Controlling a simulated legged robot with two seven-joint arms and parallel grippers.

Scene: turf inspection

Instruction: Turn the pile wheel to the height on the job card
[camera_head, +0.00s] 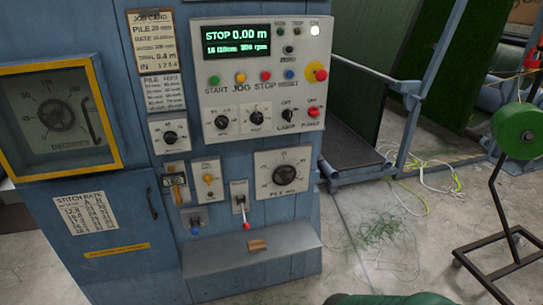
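The pile wheel (285,177) is a round black knob on a pale square plate at the lower right of the blue cabinet. Marks ring it and a "PILE mm" label sits below; its exact setting is too small to read. The job card (153,42) is at the cabinet's top left. Its pile line seems to read 20 mm, but the print is blurred. A smaller pile card (163,93) hangs under it. Neither of my grippers is in view, and nothing covers the wheel.
The control panel (263,80) has a lit green screen, buttons and a red stop knob. A green reel (518,131) on a stand is at right.

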